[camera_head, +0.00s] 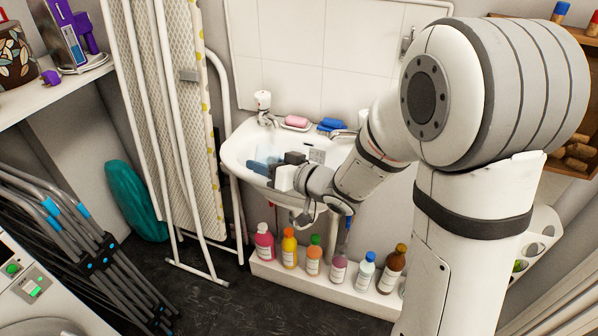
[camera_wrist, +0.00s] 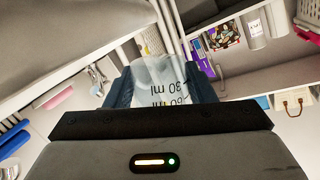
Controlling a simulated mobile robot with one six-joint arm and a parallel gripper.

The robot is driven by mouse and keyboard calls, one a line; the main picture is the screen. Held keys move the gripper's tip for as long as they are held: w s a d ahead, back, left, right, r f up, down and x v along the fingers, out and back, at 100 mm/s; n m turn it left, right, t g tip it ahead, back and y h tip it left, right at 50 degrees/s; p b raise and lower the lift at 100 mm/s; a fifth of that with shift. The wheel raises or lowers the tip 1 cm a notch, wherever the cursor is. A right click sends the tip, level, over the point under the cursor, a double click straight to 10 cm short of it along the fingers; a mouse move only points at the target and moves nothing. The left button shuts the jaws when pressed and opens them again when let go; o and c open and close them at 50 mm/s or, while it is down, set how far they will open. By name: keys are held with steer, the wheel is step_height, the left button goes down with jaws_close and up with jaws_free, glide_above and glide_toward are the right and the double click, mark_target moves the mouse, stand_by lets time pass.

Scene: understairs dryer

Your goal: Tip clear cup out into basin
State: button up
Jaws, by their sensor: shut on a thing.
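The clear cup (camera_wrist: 165,78) shows in the wrist view, see-through with dark "30 ml" and "60 ml" marks that read upside down. My gripper (camera_wrist: 163,92) is shut on it, with a dark blue finger on each side. In the head view my gripper (camera_head: 262,168) reaches left over the front part of the white basin (camera_head: 236,152). The cup is hard to make out there among the bluish fingers. I cannot tell its exact tilt or whether anything is in it.
A white-capped tap (camera_head: 264,108), a pink soap (camera_head: 296,121) and a blue item (camera_head: 332,124) are at the basin's back edge. Several bottles (camera_head: 289,248) stand on a low ledge below. An ironing board (camera_head: 180,110) leans close to the basin's left.

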steer(key=n+b, duration=0.1)
steer(key=b, duration=0.1)
steer(key=s+a+f+n+b, duration=0.1)
steer(key=b, duration=0.1)
steer(key=shift+s+a+f+t, duration=0.1)
steer(key=shift+s+f+t, duration=0.1)
steer(key=shift+s+t, duration=0.1)
steer(key=shift+s+a+n+h+b, duration=0.35)
steer(key=shift+n+b, duration=0.45)
steer(key=shift+b, duration=0.3)
